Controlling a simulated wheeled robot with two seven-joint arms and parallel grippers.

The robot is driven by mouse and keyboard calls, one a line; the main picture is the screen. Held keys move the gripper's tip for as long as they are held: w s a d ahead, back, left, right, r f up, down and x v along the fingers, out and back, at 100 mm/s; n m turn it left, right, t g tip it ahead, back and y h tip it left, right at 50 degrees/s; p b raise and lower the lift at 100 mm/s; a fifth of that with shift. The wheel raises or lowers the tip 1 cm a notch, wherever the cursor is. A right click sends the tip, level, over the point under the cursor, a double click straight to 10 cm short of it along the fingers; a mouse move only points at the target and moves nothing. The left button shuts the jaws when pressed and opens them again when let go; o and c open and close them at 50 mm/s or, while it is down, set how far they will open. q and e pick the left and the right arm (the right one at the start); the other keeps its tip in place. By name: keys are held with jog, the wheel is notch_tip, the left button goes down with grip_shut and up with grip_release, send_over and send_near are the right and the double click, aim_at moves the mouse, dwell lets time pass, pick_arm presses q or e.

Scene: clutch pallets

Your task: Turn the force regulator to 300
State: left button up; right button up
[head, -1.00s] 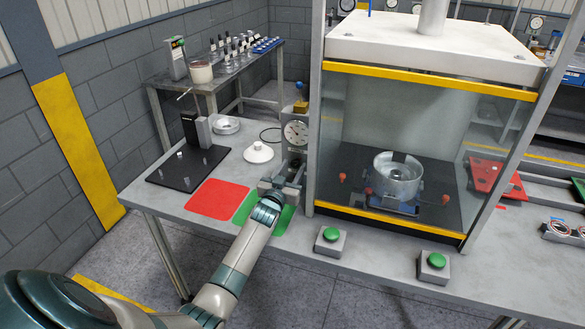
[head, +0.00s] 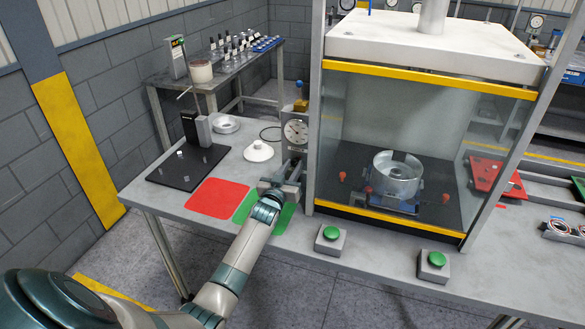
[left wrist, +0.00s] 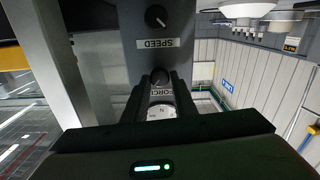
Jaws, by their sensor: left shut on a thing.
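The force regulator is a dark round knob (left wrist: 160,73) on a grey panel, just by the label FORCE, which reads upside down in the left wrist view. My left gripper (left wrist: 160,80) is shut on this knob, with one finger on each side. In the head view my left gripper (head: 293,170) reaches the front of the grey control unit (head: 298,148) and hides the knob. A round dial gauge (head: 295,131) sits on that unit above the gripper. Its scale and needle are too small to read. My right gripper is not in view.
A second knob (left wrist: 156,16) labelled SPEED is close to the held one. The glass-walled press (head: 350,130) stands just right of the unit. A white cone-shaped part (head: 258,151), a red mat (head: 217,198) and a green mat (head: 244,208) lie to the left. Two green buttons (head: 331,233) (head: 437,259) are at the front.

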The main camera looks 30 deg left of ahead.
pick_arm(q)
jog(key=n, duration=0.4)
jog(key=shift+n, duration=0.3)
jog(key=shift+f+n, duration=0.1)
jog(key=shift+n, duration=1.4)
jog(key=o, duration=1)
jog(key=shift+a, duration=0.1)
